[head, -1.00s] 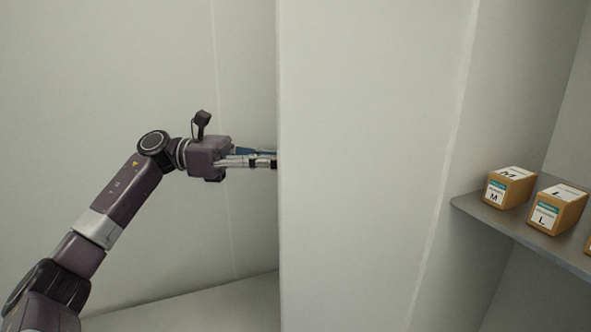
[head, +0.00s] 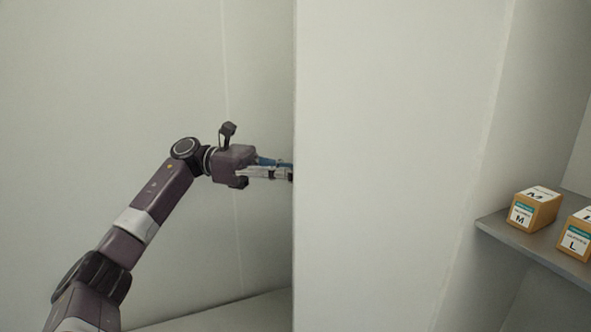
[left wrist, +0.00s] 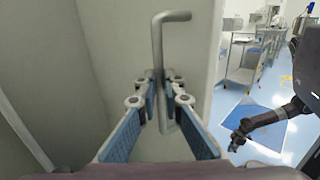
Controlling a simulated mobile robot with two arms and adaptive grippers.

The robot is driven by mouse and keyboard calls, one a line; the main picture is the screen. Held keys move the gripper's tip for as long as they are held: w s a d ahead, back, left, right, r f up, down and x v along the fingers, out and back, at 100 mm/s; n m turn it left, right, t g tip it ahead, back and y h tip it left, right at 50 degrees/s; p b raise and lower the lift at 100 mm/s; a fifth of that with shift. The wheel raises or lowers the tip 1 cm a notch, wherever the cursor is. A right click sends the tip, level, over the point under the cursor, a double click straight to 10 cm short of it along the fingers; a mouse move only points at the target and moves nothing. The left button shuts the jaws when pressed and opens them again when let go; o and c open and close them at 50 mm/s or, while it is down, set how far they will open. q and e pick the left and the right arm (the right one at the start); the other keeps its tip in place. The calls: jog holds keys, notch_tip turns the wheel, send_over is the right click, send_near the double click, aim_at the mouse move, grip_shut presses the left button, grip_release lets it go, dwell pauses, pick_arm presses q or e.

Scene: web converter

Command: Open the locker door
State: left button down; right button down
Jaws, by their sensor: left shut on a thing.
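The locker door (head: 390,150) stands open as a tall pale panel in the head view, its near edge vertical beside my left gripper. In the left wrist view the grey bent-bar door handle (left wrist: 157,45) stands upright on the door's outer face (left wrist: 183,50). My left gripper (left wrist: 158,80) is shut on the handle, with its blue-padded fingers on either side of the bar. In the head view the fingertips of my left gripper (head: 288,173) are hidden behind the door edge. My right gripper (left wrist: 238,138) shows small at the right of the left wrist view; its jaws are unclear.
A grey shelf (head: 510,232) inside the locker holds orange-brown boxes marked M (head: 534,208) and L (head: 576,236). Pale wall lies behind my left arm. The left wrist view shows a metal cart (left wrist: 243,65) and a blue floor area (left wrist: 255,122) beyond the door.

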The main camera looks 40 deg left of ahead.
pick_arm(q)
jog(key=shift+w+d+f, duration=0.15)
jog(key=shift+f, duration=0.05)
pick_arm(e)
jog(key=shift+s+f, duration=0.1)
jog(key=shift+f, duration=0.05)
pick_arm(q)
jog(key=c, duration=2.5)
grip_release()
jog(key=o, duration=0.4)
jog(key=shift+w+d, duration=0.55)
jog(key=shift+s+a+r, duration=0.1)
jog(key=shift+s+a, duration=0.2)
jog(key=shift+a, duration=0.05)
jog(key=v, duration=1.1)
jog(key=shift+a, duration=0.35)
pick_arm(e)
jog(key=shift+f, duration=0.1)
jog(key=shift+d, duration=0.1)
